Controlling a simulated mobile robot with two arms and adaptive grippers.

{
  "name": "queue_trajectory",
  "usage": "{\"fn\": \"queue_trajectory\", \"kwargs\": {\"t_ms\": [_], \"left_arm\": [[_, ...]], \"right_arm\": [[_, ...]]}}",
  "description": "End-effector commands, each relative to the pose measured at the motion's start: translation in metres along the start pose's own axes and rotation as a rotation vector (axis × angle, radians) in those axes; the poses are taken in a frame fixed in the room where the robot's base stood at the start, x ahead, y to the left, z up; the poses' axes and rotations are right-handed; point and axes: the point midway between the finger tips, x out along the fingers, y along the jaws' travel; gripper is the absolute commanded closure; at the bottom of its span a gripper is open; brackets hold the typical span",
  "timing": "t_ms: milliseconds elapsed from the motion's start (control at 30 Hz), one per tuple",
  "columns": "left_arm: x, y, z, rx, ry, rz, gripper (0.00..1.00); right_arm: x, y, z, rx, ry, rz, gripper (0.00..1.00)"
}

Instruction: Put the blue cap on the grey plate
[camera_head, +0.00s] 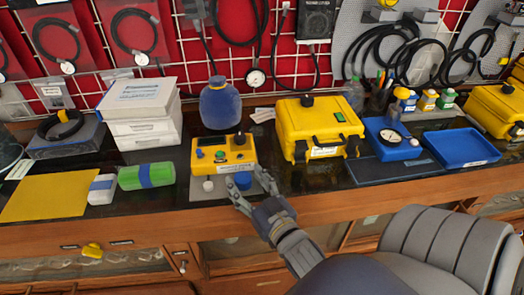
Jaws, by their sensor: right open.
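The blue cap (243,180) is a small blue cylinder in front of the yellow control box (224,155), at the right part of the grey plate (213,195). The plate lies at the bench's front edge, partly under or in front of the box. A small white knob (208,186) stands at its left part. My right gripper (247,180) is open, its two fingertips on either side of the cap. I cannot tell whether they touch it, or whether the cap rests on the plate. My left gripper is not in view.
A green roll with a blue band (147,176), a white box (102,189) and a yellow sheet (45,198) lie to the left. A yellow case (318,128) and a blue tray (460,148) stand to the right. A blue tank (220,104) stands behind the box.

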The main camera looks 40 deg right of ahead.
Motion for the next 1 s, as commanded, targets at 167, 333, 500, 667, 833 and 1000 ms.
{"fn": "queue_trajectory", "kwargs": {"t_ms": [167, 333, 500, 667, 833, 1000], "left_arm": [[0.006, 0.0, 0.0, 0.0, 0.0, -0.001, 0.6], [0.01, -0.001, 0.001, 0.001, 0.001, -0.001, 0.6], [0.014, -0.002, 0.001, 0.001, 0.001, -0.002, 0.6], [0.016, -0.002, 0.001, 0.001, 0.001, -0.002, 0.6], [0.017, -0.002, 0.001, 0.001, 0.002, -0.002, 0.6], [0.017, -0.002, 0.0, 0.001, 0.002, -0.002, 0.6]], "right_arm": [[-0.029, 0.0, 0.003, 0.001, -0.004, 0.001, 0.44], [-0.057, 0.0, 0.003, 0.001, -0.005, 0.002, 0.44], [-0.081, 0.001, 0.002, 0.0, -0.005, 0.002, 0.44], [-0.098, 0.0, 0.002, 0.001, -0.003, 0.001, 0.44], [-0.107, 0.0, 0.001, 0.001, -0.001, 0.001, 0.44], [-0.109, 0.0, 0.0, 0.0, 0.0, 0.001, 0.44]]}}
